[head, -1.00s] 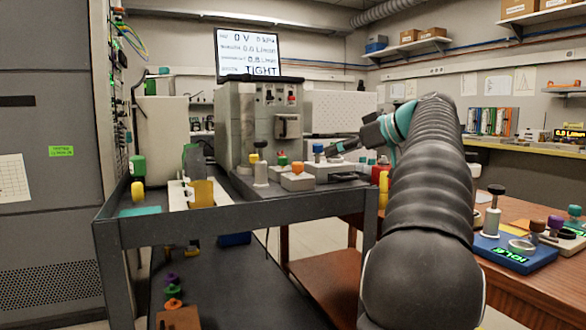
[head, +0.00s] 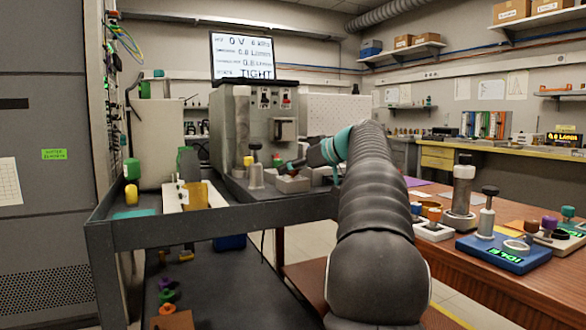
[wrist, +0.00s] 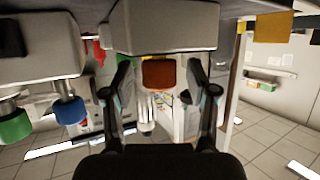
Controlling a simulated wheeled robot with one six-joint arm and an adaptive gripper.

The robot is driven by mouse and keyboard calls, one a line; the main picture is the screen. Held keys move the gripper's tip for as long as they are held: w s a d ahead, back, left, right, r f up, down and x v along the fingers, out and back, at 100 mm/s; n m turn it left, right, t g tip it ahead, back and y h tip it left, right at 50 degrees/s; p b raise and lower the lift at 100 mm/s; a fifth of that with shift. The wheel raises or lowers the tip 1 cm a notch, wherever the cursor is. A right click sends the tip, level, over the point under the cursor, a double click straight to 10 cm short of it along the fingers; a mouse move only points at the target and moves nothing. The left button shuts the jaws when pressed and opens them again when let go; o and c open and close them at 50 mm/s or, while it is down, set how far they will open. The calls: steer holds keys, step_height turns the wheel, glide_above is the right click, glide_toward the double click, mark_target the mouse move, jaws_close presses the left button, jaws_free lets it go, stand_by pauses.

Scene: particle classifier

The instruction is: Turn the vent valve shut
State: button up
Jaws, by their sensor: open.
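An orange-red knob (wrist: 159,73) on a pale block (wrist: 160,27) is in the wrist view, which looks upside down. I take it for the vent valve, though I can read no label on it. My gripper (wrist: 160,97) is open, with one finger on each side of the knob; I cannot tell whether they touch it. In the head view my gripper (head: 284,168) is low over the pale block (head: 292,185) on the grey cart, and the knob is mostly hidden there.
Green (wrist: 14,124) and blue (wrist: 68,109) knobs on another block are beside my gripper. In the head view, a dark-capped post (head: 256,176) and the grey machine (head: 245,125) stand close by. The cart's raised rim (head: 215,219) runs in front. The wooden table (head: 450,255) is right.

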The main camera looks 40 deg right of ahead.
jaws_close()
